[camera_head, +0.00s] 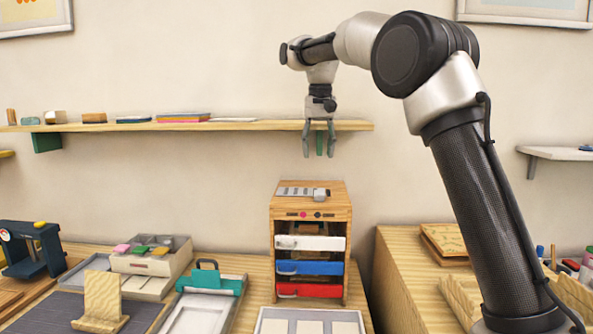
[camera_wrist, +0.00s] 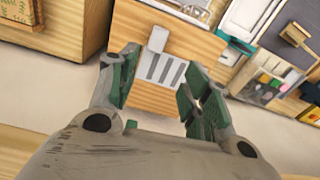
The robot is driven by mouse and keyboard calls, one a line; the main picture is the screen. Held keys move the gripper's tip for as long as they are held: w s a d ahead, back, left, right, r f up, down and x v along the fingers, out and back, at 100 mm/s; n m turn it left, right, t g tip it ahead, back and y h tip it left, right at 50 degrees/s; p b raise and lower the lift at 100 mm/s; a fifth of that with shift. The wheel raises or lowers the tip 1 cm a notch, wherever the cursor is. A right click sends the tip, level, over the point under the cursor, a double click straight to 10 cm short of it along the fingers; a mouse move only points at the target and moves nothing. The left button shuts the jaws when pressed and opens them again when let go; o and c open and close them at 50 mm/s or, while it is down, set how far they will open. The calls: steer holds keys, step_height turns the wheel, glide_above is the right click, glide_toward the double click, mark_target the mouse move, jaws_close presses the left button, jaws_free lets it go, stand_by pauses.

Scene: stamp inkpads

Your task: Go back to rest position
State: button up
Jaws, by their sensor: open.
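My gripper (camera_head: 319,137) hangs in the air pointing down, with its fingers apart and nothing between them. In the head view it is above the wooden drawer cabinet (camera_head: 341,214) and in front of the right part of the wall shelf. The cabinet has a white drawer (camera_head: 318,243), a blue drawer (camera_head: 318,268) and a red drawer (camera_head: 318,290), which look shut. In the wrist view my gripper (camera_wrist: 155,98) is open, with the cabinet top (camera_wrist: 195,43) and its grey slotted piece (camera_wrist: 160,66) seen below, apart from the fingers.
The wall shelf (camera_head: 250,126) holds small blocks and flat pads at its left and middle. A wooden counter (camera_head: 400,262) stands at right.

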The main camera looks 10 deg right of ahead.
steer(key=shift+n, duration=0.7)
steer(key=f, duration=0.4)
steer(key=s+f, duration=0.1)
steer(key=f, duration=0.1)
steer(key=shift+d, duration=0.2)
steer(key=s+d, duration=0.1)
steer(key=s+f, duration=0.1)
steer(key=s, duration=0.1)
steer(key=shift+d+n, duration=0.35)
steer(key=shift+n, duration=0.05)
steer(key=s+d+f+t, duration=0.1)
steer(key=s+d, duration=0.4)
steer(key=s, duration=0.6)
steer(key=s+d+f+t, duration=0.1)
steer(key=s+d, duration=0.5)
steer(key=s, duration=0.6)
steer(key=s+d+f+t, duration=0.1)
steer(key=s+d+f, duration=0.2)
steer(key=s+d, duration=0.3)
steer(key=shift+s+m+t, duration=0.4)
steer(key=shift+s, duration=2.35)
